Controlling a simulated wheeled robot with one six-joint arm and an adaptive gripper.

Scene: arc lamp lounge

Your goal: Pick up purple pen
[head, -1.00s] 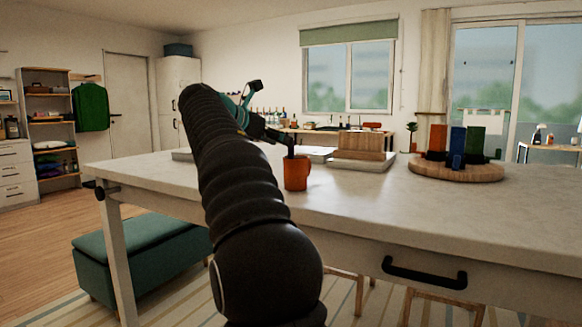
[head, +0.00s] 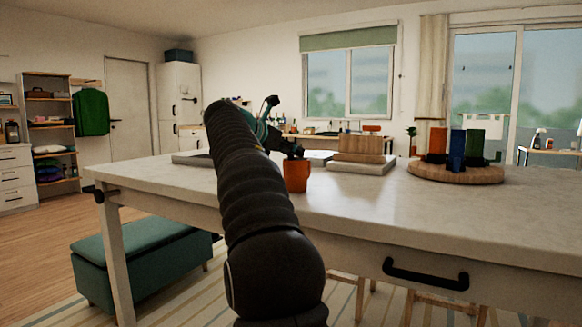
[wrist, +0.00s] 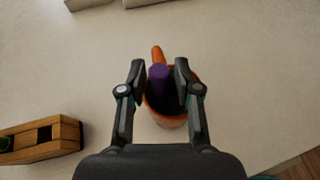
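The purple pen (wrist: 158,78) stands in the orange mug (head: 297,176) on the table. In the wrist view its top end points up between my fingers. The mug's handle (wrist: 157,52) shows beyond the pen, and part of its rim is behind my fingers. My gripper (wrist: 160,78) is open, one finger on each side of the pen, with a narrow gap seeming to show on both sides. In the head view my gripper (head: 292,152) is just above the mug, mostly behind my arm, and the pen cannot be made out.
A wooden box (wrist: 42,138) with openings lies left of the mug in the wrist view. Wooden blocks on pale slabs (head: 361,165) stand behind the mug. A round board (head: 455,175) with red, blue and green upright pieces is at right. The front tabletop is clear.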

